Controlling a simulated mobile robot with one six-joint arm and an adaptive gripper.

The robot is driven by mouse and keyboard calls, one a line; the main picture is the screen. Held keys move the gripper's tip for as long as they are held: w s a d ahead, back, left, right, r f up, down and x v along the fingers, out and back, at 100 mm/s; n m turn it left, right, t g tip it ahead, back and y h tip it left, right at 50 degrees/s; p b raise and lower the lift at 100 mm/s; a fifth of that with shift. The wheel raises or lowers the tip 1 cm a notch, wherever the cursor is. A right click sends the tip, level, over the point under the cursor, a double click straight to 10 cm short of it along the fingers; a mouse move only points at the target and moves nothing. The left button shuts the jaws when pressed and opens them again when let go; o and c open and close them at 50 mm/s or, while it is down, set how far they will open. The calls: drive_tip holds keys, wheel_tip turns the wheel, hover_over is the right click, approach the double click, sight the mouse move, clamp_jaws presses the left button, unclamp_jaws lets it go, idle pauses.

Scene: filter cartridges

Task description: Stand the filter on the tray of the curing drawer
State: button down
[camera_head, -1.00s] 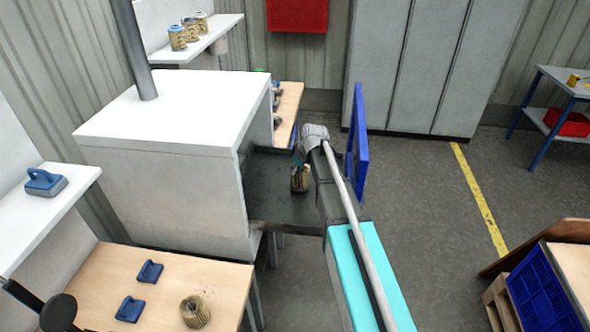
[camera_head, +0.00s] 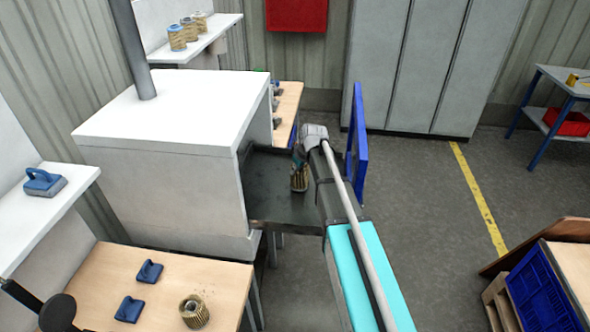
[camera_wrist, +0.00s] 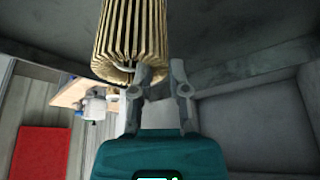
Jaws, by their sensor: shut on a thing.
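The filter (camera_head: 299,178) is a pleated, tan cylinder, upright at the dark grey tray (camera_head: 270,207) of the curing drawer, which is pulled out from the white oven (camera_head: 165,175). The drawer's blue front (camera_head: 358,140) stands to the right of my arm. My gripper (camera_head: 297,155) is at the filter's upper end. In the wrist view, my gripper (camera_wrist: 155,80) is shut on the rim of the filter (camera_wrist: 132,40). I cannot tell whether the filter's base touches the tray.
A wooden table (camera_head: 165,285) at front left holds another filter (camera_head: 194,311) and two blue blocks. The oven wall rises left of the tray; my arm comes in from the front right.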

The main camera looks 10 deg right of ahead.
drive_tip(key=shift+f+b, duration=0.5)
drive_tip(key=shift+f, duration=0.05)
idle(0.4)
drive_tip(key=c, duration=0.5)
unclamp_jaws()
drive_tip(key=shift+c, duration=0.2)
drive_tip(key=shift+r, duration=0.1)
